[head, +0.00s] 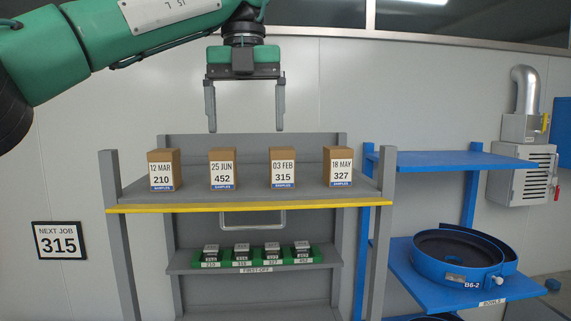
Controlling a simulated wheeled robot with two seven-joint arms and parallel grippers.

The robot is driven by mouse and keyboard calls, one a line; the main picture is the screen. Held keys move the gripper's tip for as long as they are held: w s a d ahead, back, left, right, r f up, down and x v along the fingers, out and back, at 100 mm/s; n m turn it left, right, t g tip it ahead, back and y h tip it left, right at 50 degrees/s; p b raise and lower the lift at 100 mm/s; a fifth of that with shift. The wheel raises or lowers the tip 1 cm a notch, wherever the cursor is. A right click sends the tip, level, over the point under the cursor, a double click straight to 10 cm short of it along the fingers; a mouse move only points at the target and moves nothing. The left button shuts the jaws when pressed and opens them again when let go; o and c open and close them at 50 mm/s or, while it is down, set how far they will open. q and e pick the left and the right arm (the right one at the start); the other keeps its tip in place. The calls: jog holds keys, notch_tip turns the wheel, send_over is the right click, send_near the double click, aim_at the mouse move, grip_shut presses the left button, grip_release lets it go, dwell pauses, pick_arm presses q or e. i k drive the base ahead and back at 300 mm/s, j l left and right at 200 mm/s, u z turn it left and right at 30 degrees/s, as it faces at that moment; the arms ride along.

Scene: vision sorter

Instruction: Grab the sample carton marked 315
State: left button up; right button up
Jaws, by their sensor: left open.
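The sample carton marked 315 (283,169) is a brown box with a white label reading 03 FEB and 315. It stands upright on the top grey shelf, third from the left. Other cartons beside it are marked 210 (162,170), 452 (222,170) and 327 (339,168). My left gripper (245,128) hangs pointing down above the shelf, open and empty. Its fingertips are above the cartons, over the space between 452 and 315 in the picture, touching neither. My right gripper is not in view.
The shelf (250,200) has a yellow front edge. A lower shelf holds a green tray (257,263) with several small labelled pieces. A blue rack (460,160) with a round blue bowl (465,257) stands right. A wall sign (59,241) reads NEXT JOB 315. Gaps separate the cartons.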

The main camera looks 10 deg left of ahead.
aim_at(282, 159)
jog(key=i, duration=1.1)
